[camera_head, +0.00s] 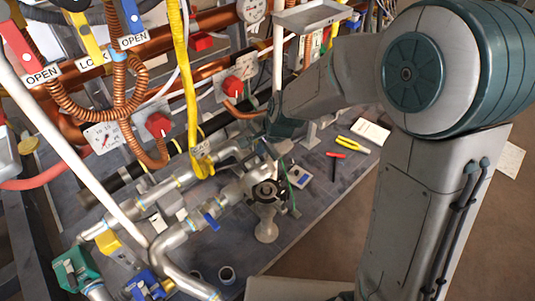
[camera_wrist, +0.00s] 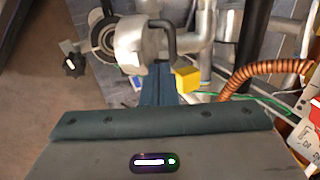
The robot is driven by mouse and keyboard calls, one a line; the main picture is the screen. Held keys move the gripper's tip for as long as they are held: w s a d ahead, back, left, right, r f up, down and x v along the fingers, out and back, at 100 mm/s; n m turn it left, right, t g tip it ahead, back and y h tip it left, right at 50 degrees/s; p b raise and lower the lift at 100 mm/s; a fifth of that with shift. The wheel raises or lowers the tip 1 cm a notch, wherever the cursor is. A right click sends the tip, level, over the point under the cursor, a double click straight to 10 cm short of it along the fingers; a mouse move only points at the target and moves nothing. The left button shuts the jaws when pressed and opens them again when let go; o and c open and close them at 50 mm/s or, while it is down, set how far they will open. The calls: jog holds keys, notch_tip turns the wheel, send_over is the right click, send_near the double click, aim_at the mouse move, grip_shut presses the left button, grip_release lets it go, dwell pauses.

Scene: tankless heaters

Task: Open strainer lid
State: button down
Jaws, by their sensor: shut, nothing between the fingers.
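The strainer appears to be the silver pipe body (camera_head: 258,178) at the middle of the bench in the head view. In the wrist view, a round silver part (camera_wrist: 130,45), which looks like its lid end, has a dark bent handle (camera_wrist: 170,38) beside it. My gripper (camera_wrist: 158,72) is shut and empty, its fingertips at the lower end of the handle. I cannot tell whether they touch. In the head view my gripper (camera_head: 268,150) is just above and behind the silver body, its fingertips partly hidden. I cannot tell whether the lid is open or closed.
A black round knob (camera_head: 268,192) is in front of the silver body. A yellow block (camera_wrist: 187,79) and an orange coiled hose (camera_wrist: 265,70) lie right of my fingers. Red-handled and yellow-handled tools (camera_head: 349,143) lie on the bench's right.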

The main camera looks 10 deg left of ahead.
aim_at(256, 166)
jog(key=b+x, duration=0.1)
jog(key=x, duration=0.3)
jog(key=b+x, duration=0.2)
jog(key=x, duration=0.2)
jog(key=shift+w+d+f, duration=0.1)
jog(key=shift+w+f, duration=0.1)
jog(key=shift+f, duration=0.1)
jog(key=shift+r+p, duration=0.15)
jog(key=shift+p, duration=0.35)
